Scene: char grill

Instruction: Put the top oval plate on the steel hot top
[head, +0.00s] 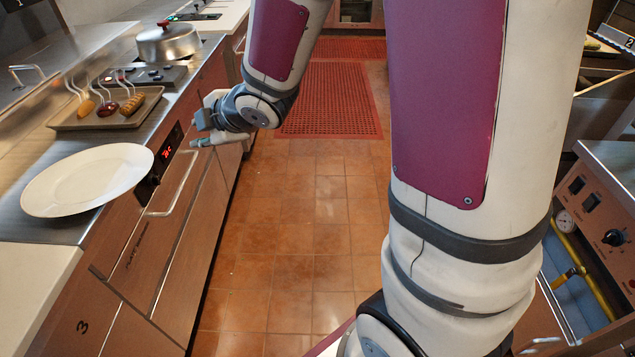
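A white oval plate (88,180) is at the left in the head view, over the steel counter top (45,228). Its right end reaches past the counter's front edge. Only one plate shows; I cannot tell whether another lies under it. My gripper (197,132) is beyond and to the right of the plate, in front of the counter front and apart from the plate. It points left and holds no plate. It is small and partly turned away, so its finger opening is unclear. I cannot tell which steel surface is the hot top.
A tray (67,122) with several food items and upright curved handles stands behind the plate. A lidded pot (168,42) is farther back. A bar handle (178,188) juts from the front near a red display (167,152). The tiled aisle (290,235) is clear.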

